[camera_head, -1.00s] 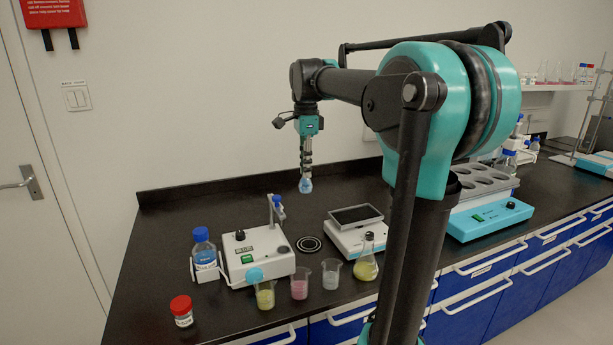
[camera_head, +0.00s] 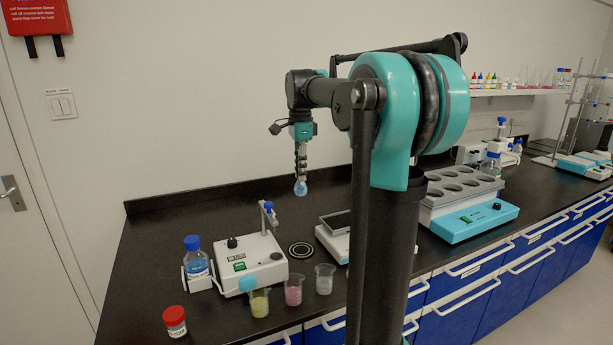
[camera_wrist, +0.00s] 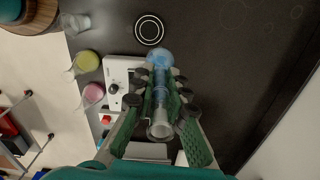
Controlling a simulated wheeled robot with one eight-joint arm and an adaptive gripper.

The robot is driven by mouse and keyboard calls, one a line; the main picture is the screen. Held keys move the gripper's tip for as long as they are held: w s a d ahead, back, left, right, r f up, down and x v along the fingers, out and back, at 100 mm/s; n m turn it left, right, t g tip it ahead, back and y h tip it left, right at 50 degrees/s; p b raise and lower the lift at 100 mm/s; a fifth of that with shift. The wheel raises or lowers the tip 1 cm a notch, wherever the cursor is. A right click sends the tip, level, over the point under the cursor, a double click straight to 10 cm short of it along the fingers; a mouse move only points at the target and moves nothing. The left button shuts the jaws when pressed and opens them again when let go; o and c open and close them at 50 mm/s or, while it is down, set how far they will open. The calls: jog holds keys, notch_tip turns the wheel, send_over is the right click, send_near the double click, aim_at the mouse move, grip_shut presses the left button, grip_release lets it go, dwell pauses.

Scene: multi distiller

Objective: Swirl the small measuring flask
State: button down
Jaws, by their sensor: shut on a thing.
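The small measuring flask (camera_head: 300,188) has a small bulb with light blue liquid at its bottom. It hangs upright below my gripper (camera_head: 301,160), above the dark bench. In the wrist view, the flask (camera_wrist: 160,92) lies between the two green-padded fingers of my gripper (camera_wrist: 160,100). The fingers are shut on its neck. The open mouth faces the camera and the blue bulb is at the far end. In the head view the fingers hide most of the neck.
Below stand a white stirrer device (camera_head: 250,262), a blue-capped bottle (camera_head: 196,260), a red-capped jar (camera_head: 175,321), and beakers with yellow (camera_head: 259,303), pink (camera_head: 293,291) and clear (camera_head: 324,279) contents. A black ring plate (camera_head: 300,250) lies on the bench. A teal block heater (camera_head: 470,222) stands right.

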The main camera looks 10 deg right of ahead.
jog(key=s+a, duration=0.2)
jog(key=s, duration=0.4)
jog(key=w, duration=0.2)
jog(key=w+d, duration=0.1)
jog(key=w, duration=0.1)
jog(key=w+d, duration=0.1)
jog(key=w, duration=0.1)
jog(key=shift+s+d, duration=0.15)
jog(key=shift+d, duration=0.1)
